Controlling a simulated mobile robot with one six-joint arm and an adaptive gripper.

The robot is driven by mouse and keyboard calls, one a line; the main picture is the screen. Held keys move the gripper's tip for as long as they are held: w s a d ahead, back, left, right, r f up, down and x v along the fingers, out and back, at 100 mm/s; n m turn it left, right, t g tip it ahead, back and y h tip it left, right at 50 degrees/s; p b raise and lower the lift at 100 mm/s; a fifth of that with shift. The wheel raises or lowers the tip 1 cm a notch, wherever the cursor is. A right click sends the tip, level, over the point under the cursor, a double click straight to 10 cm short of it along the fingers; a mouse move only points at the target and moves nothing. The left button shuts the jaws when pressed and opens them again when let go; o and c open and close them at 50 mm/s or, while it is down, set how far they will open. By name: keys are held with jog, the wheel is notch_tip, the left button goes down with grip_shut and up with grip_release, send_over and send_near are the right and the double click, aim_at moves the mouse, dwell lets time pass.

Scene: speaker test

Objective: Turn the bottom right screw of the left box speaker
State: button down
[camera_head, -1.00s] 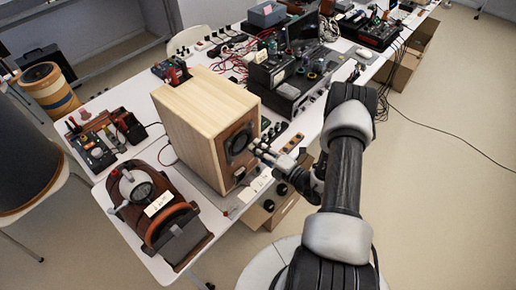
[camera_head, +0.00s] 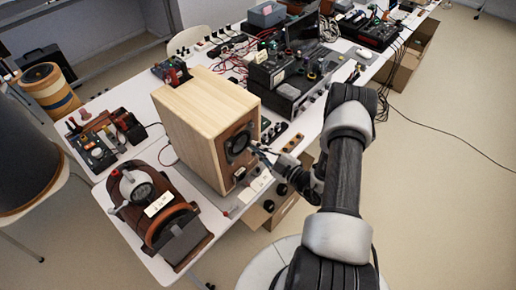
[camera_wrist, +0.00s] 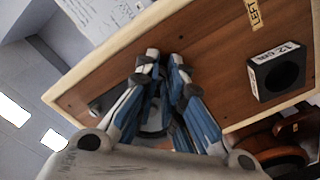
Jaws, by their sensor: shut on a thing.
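The left box speaker (camera_head: 207,115) is a pale wooden box with a brown front panel, standing upright on the white table. Its dark round driver (camera_head: 240,143) faces my arm. In the wrist view, the brown panel (camera_wrist: 215,75) is tilted and carries a "LEFT" label (camera_wrist: 255,14). My gripper (camera_head: 257,149) is at the panel, just right of the driver in the head view. In the wrist view, the blue-grey fingers of my gripper (camera_wrist: 164,62) reach the panel and are shut on a screw, which they hide. The fingers also cover much of the driver.
A square black port (camera_wrist: 277,73) with a white label is on the panel. A brown device with a round dial (camera_head: 155,205) lies left of the speaker. Black electronics (camera_head: 290,80) and cables crowd the table behind. The floor at the right is largely clear.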

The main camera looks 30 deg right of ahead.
jog(key=shift+m, duration=2)
jog(key=c, duration=1.7)
grip_release()
jog(key=shift+o, duration=0.2)
jog(key=v, duration=1.2)
jog(key=shift+r, duration=0.1)
